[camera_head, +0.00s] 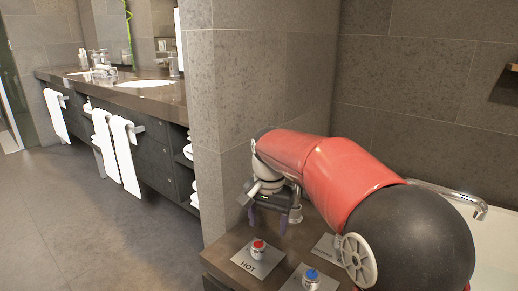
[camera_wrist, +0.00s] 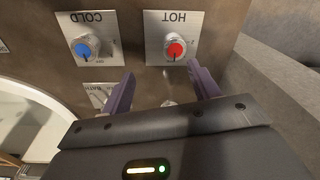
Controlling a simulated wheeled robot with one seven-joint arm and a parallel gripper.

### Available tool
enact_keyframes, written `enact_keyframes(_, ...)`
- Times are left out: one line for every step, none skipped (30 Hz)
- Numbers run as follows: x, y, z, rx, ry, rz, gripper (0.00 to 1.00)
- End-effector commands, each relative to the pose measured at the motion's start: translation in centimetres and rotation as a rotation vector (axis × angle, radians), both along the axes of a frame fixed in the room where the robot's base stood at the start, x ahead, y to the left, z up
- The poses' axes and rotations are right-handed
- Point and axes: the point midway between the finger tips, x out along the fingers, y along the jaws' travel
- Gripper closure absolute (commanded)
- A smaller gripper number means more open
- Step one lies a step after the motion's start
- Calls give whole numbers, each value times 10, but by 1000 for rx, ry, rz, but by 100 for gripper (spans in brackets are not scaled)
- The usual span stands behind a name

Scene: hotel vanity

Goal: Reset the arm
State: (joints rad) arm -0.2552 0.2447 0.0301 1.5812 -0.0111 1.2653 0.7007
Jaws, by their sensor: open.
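My arm reaches across the right of the head view with its red and black links bent. My gripper (camera_head: 268,221) points down over the brown ledge with its two purple fingers apart. In the wrist view my gripper (camera_wrist: 161,74) is open with nothing between its fingers. The red HOT knob (camera_head: 258,246) is close below it and shows beyond the fingers in the wrist view (camera_wrist: 175,50). The blue COLD knob (camera_head: 311,276) is to its right in the head view; it also shows in the wrist view (camera_wrist: 86,48). Neither knob is held.
A third plate (camera_head: 325,246), marked BATH in the wrist view (camera_wrist: 97,92), is partly hidden. A tiled wall corner (camera_head: 240,120) stands close behind the gripper. A white bathtub (camera_head: 496,250) and its faucet (camera_head: 455,194) are at right. The vanity (camera_head: 150,105) and open floor lie left.

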Motion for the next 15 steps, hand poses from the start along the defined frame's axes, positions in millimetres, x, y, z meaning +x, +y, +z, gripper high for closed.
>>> enact_keyframes(-14, -13, 11, 4, -29, 16, 39)
enact_keyframes(-22, -19, 16, 6, -44, 30, 39)
enact_keyframes(-33, -28, 22, 6, -65, 50, 39)
enact_keyframes(-42, -35, 25, 6, -81, 65, 39)
enact_keyframes(-51, -41, 29, 6, -98, 79, 39)
enact_keyframes(-63, -49, 33, 5, -120, 99, 39)
enact_keyframes(-72, -55, 35, 3, -136, 114, 39)
enact_keyframes(-81, -61, 37, 2, -152, 130, 39)
enact_keyframes(-94, -69, 38, -2, -173, 149, 39)
enact_keyframes(-103, -74, 39, -5, -190, 164, 39)
enact_keyframes(-113, -79, 40, -8, -205, 179, 39)
enact_keyframes(-125, -86, 40, -14, -228, 198, 39)
enact_keyframes(-135, -90, 39, -19, -243, 212, 39)
enact_keyframes(-144, -95, 38, -24, -260, 225, 39)
enact_keyframes(-157, -100, 36, -31, -279, 245, 39)
